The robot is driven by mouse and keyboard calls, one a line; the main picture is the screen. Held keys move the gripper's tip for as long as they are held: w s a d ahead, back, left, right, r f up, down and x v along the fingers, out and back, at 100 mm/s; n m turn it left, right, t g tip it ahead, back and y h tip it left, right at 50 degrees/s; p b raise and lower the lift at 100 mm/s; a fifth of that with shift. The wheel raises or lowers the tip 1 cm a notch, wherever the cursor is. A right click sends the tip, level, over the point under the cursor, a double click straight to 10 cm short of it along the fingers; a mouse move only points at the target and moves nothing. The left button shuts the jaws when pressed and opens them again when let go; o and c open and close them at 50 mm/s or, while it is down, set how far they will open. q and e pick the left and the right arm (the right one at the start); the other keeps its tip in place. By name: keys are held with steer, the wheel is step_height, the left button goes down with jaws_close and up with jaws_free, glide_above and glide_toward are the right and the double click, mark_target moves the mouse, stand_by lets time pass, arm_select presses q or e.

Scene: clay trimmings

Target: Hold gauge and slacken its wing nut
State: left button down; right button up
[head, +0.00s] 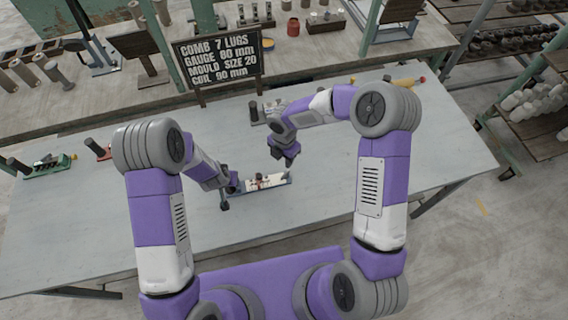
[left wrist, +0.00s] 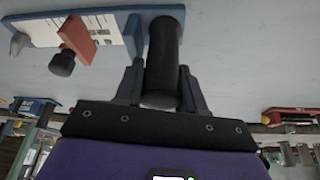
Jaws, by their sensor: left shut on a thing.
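The gauge (head: 265,183) lies on the grey table in front of me, with a blue base and a pale face with reddish parts. In the left wrist view its blue base (left wrist: 131,38) carries a white marked plate, a red slider (left wrist: 76,40) and a dark knob (left wrist: 62,64); I cannot tell whether this is the wing nut. My left gripper (head: 228,192) is shut on the gauge's black upright handle (left wrist: 164,45) at its left end. My right gripper (head: 288,159) points down just above the gauge's right end, apparently empty; its finger opening is too small to tell.
A similar grey gauge (head: 270,108) lies behind, under the right forearm. A green gauge (head: 46,168) and a red one (head: 98,149) are at left, a yellow one (head: 404,82) at right. A dark sign (head: 218,58) stands at the back. The table's front is clear.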

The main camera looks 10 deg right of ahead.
steer(key=shift+r, duration=0.4)
arm_select(q)
steer(key=c, duration=0.6)
jaws_free()
steer(key=shift+r, duration=0.1)
